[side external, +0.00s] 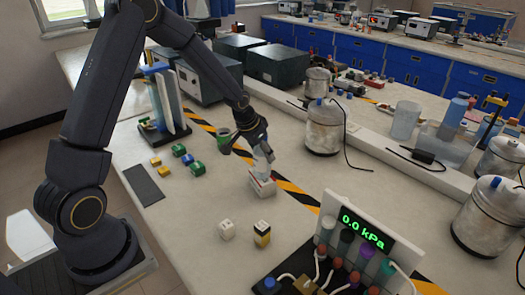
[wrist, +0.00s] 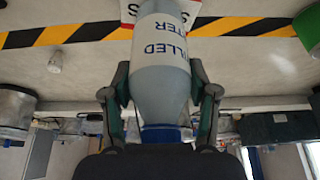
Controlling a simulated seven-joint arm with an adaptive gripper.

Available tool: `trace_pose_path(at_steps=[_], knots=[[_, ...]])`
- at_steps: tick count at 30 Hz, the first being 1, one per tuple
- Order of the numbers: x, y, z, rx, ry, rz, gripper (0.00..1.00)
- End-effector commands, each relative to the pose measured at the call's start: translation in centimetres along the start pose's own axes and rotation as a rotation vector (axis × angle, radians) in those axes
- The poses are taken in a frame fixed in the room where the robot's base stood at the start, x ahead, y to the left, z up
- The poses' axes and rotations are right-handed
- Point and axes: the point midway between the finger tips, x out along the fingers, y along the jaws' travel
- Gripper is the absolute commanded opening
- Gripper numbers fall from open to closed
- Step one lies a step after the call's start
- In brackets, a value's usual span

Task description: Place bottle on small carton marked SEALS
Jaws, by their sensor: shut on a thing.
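My gripper (side external: 248,142) is shut on a clear bottle (side external: 262,163) with a blue cap and a white label. In the wrist view the bottle (wrist: 160,75) stands between both fingers (wrist: 160,100), its blue lettering partly readable. A small white carton with red markings (side external: 263,187) lies directly below the bottle in the side view. A piece of this carton (wrist: 128,10) shows past the bottle's base in the wrist view, with the rest hidden. The bottle looks upright over the carton; I cannot tell whether they touch.
Two small blocks (side external: 226,230) (side external: 262,234) and a pressure display (side external: 362,232) stand nearer the camera. Several coloured blocks (side external: 187,159) lie left. A metal canister (side external: 323,130) stands right. A black-yellow stripe (side external: 295,193) runs beside the carton.

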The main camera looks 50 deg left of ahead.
Motion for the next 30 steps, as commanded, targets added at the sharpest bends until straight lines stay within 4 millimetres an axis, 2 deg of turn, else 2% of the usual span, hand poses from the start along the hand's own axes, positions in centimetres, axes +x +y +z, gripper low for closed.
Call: trace_pose_path(at_steps=[11,12,18,27,30], knots=[[0.45,0.04,0.15,0.001,0.002,0.0,0.1],[0.43,0.04,0.18,0.001,0.001,0.0,0.63],[0.4,0.03,0.17,0.001,0.001,0.0,0.84],[0.33,0.01,0.13,0.001,0.001,0.0,0.84],[-0.31,-0.05,-0.05,0.0,0.004,-0.001,0.84]])
